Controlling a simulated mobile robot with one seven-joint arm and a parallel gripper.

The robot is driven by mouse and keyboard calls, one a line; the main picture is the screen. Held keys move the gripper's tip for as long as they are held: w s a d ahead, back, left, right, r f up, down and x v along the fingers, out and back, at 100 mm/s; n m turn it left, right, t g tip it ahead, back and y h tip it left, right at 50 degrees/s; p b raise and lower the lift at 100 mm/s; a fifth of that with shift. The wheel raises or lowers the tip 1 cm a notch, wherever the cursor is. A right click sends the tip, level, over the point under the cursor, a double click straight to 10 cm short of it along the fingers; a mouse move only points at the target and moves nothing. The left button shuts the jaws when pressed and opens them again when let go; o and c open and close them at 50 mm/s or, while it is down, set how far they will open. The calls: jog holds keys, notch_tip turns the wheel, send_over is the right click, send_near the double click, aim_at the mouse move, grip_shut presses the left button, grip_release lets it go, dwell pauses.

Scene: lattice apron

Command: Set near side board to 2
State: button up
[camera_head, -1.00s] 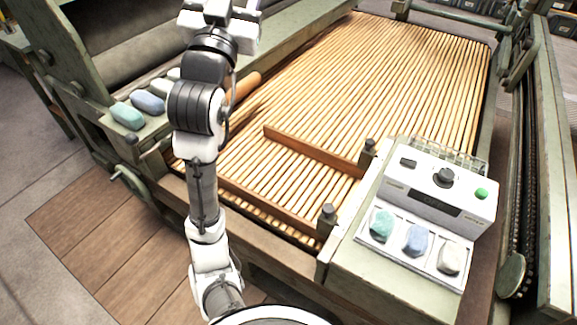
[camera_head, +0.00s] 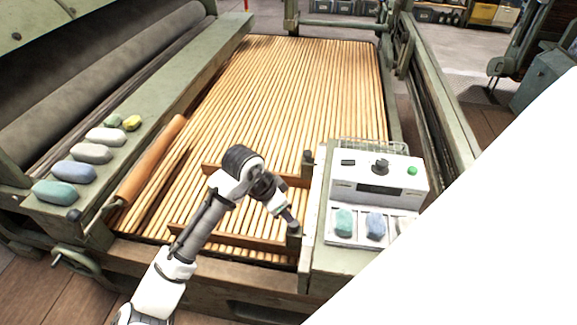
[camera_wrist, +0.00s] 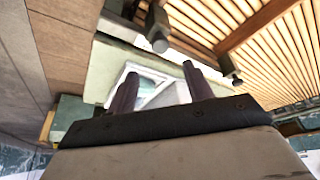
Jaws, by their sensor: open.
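The near side board (camera_head: 235,239) is a dark wooden strip lying across the slats at the front edge of the apron. Its right end meets a dark post with a round cap (camera_head: 294,231). A second, parallel board (camera_head: 289,180) lies farther back and ends at another capped post (camera_head: 308,158); my arm hides part of it. My gripper (camera_head: 291,219) points down and right, close to the near post; I cannot tell whether they touch. In the wrist view the two fingers (camera_wrist: 161,88) are apart and empty, with a capped post (camera_wrist: 160,42) beyond them.
A white control box (camera_head: 379,180) with a dial, dark display and green button stands right of the boards. Its tray (camera_head: 357,239) holds coloured stones. A wooden roller (camera_head: 150,160) and a ledge with several stones are at left. A white surface hides the lower right.

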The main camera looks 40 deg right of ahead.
aim_at(292, 223)
jog(key=p+x, duration=0.1)
jog(key=x, duration=0.9)
